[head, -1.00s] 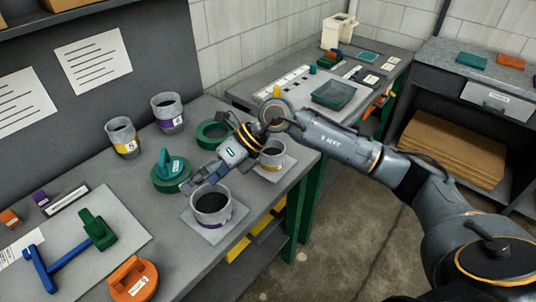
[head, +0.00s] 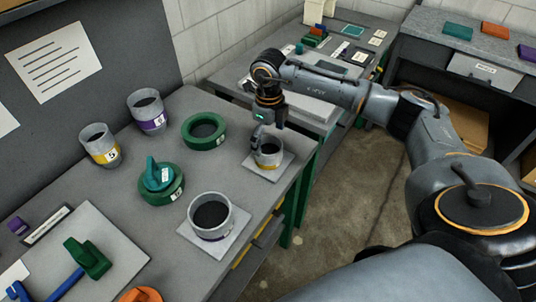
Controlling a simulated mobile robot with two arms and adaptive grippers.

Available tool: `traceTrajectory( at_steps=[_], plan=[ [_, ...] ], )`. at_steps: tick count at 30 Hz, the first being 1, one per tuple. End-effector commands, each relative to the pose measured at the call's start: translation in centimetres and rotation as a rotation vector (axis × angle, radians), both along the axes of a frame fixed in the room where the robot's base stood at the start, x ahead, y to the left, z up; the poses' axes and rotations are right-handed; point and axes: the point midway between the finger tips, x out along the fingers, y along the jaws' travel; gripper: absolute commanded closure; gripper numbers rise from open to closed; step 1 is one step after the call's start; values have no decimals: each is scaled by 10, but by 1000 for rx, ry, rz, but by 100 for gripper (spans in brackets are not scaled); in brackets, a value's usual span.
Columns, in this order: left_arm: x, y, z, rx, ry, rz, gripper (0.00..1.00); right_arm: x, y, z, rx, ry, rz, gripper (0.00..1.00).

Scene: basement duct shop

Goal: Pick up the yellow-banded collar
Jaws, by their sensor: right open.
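A grey collar with a yellow band (head: 269,159) stands upright on a square grey plate (head: 257,173) near the table's right edge. My right gripper (head: 259,136) points down at this collar's rim from above and behind, open. One finger shows at the rim's left side; I cannot tell whether it touches or how far it reaches inside. A second yellow-banded collar (head: 100,147), marked 5, stands at the back left of the table. My left gripper is out of view.
A purple-banded collar (head: 211,215) sits on another plate in front. Another purple-banded collar (head: 147,112) stands at the back. A green ring (head: 204,131) and a green handled piece (head: 161,181) lie between. A blue and green tool (head: 82,258) lies front left.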

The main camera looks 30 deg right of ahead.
Motion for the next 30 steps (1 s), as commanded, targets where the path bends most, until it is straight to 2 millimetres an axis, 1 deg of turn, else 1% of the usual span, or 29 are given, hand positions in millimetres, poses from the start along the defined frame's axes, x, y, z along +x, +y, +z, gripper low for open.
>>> traceTrajectory(
  at_steps=[5,7,9,12,15,22,23,24,26,27,29,30],
  plan=[
    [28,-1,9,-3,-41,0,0,0,1,-11,0,2,0,0],
    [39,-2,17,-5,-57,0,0,-1,1,-21,1,6,0,0],
    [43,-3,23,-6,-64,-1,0,-1,1,-32,0,4,0,0],
    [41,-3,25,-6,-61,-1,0,0,2,-47,2,2,0,0],
    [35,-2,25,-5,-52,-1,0,0,1,-55,1,1,0,0],
    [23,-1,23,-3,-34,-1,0,1,1,-57,0,-1,1,0],
    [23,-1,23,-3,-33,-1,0,1,1,-57,0,-1,1,6],
    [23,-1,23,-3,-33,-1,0,1,1,-57,0,-1,1,14],
    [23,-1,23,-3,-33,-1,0,1,1,-56,0,-1,1,26],
    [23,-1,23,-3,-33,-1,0,1,1,-56,0,-1,1,35],
    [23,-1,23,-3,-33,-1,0,1,1,-56,1,-1,1,47],
    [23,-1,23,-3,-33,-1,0,1,1,-56,1,-1,1,55]
  ],
)
